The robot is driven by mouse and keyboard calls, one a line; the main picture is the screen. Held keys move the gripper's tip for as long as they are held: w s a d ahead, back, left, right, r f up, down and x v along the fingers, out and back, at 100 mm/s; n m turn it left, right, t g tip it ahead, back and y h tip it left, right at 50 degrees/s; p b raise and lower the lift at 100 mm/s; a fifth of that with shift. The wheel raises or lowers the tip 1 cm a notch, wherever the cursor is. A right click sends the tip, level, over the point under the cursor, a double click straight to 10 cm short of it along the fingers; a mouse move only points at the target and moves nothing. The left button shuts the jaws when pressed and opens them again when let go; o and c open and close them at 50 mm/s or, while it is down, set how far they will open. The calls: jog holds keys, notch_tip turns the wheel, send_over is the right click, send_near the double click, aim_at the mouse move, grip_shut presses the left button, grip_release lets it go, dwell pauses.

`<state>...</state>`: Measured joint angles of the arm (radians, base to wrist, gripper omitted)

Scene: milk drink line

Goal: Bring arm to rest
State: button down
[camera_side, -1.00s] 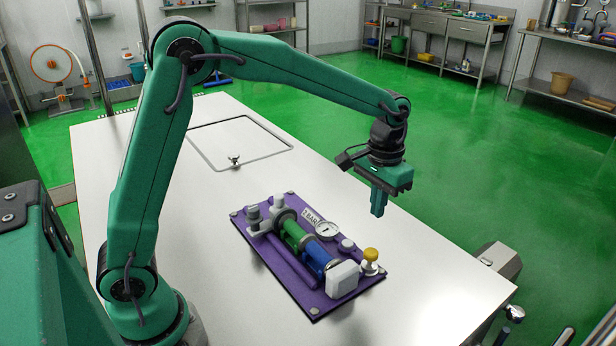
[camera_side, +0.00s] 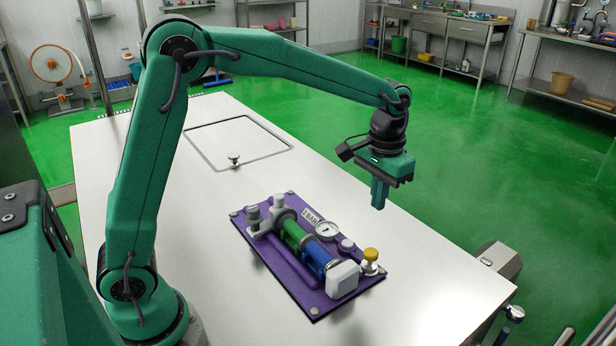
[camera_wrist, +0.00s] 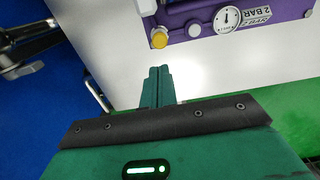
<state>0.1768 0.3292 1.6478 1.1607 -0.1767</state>
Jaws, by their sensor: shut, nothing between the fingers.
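My gripper (camera_side: 379,193) hangs in the air above the table, behind and to the right of the purple board in the side view. Its green fingers point down, pressed together with nothing between them. They also show shut in the wrist view (camera_wrist: 157,86). My arm is raised and reaches out over the table. The purple board (camera_side: 283,262) lies on the table with a green and blue cylinder unit (camera_side: 309,245), a dial gauge (camera_side: 327,230) and a yellow knob (camera_side: 370,255) on it. The wrist view shows the yellow knob (camera_wrist: 159,39) and the gauge (camera_wrist: 227,19) beyond the fingers.
The steel table (camera_side: 430,270) is mostly bare around the board. A square hatch with a small handle (camera_side: 234,161) is set in its far left part. A grey box (camera_side: 499,259) sits at the table's right edge. Green floor lies beyond.

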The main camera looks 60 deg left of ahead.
jog(key=s+a+r+t, duration=0.2)
jog(key=s+a+r, duration=0.2)
jog(key=s+r, duration=0.45)
jog(key=s+a+f+t, duration=0.1)
jog(key=s+a, duration=0.1)
jog(key=s, duration=0.5)
jog(key=s+a+f+t, duration=0.2)
jog(key=s, duration=0.5)
jog(key=shift+s+t, duration=0.3)
